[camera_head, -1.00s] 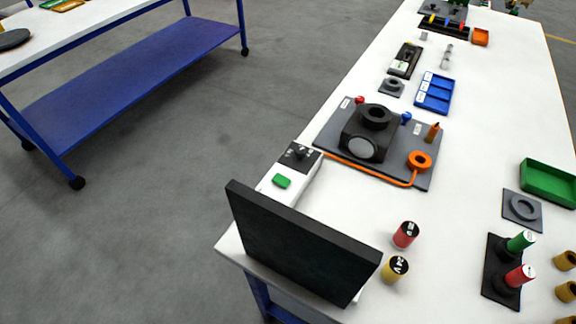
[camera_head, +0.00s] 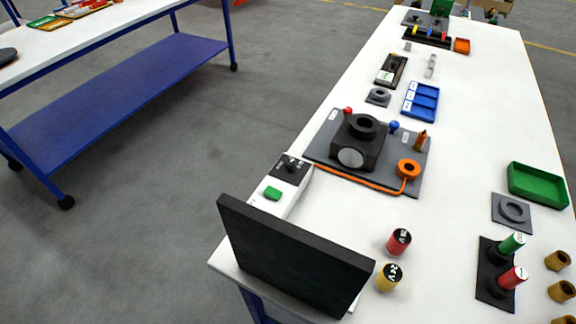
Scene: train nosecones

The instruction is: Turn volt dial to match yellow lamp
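The volt dial is a small dark knob (camera_head: 290,164) on the black panel at the far end of a white box (camera_head: 285,188). The box also carries a green button (camera_head: 272,193). The panel's markings are too small to read. A yellow lamp cylinder (camera_head: 388,278) with a black top that seems to read 24V stands upright on the white table. A red cylinder (camera_head: 399,241) with a black top stands just behind it. A black upright panel (camera_head: 291,255) stands in front of the box and hides its near end. Neither of my grippers is in view.
A grey fixture plate (camera_head: 333,176) with a black block and orange ring lies beyond the box. A black stand (camera_head: 491,281) holds green and red cylinders at the right. A green tray (camera_head: 538,184) and blue tray (camera_head: 421,101) lie farther back.

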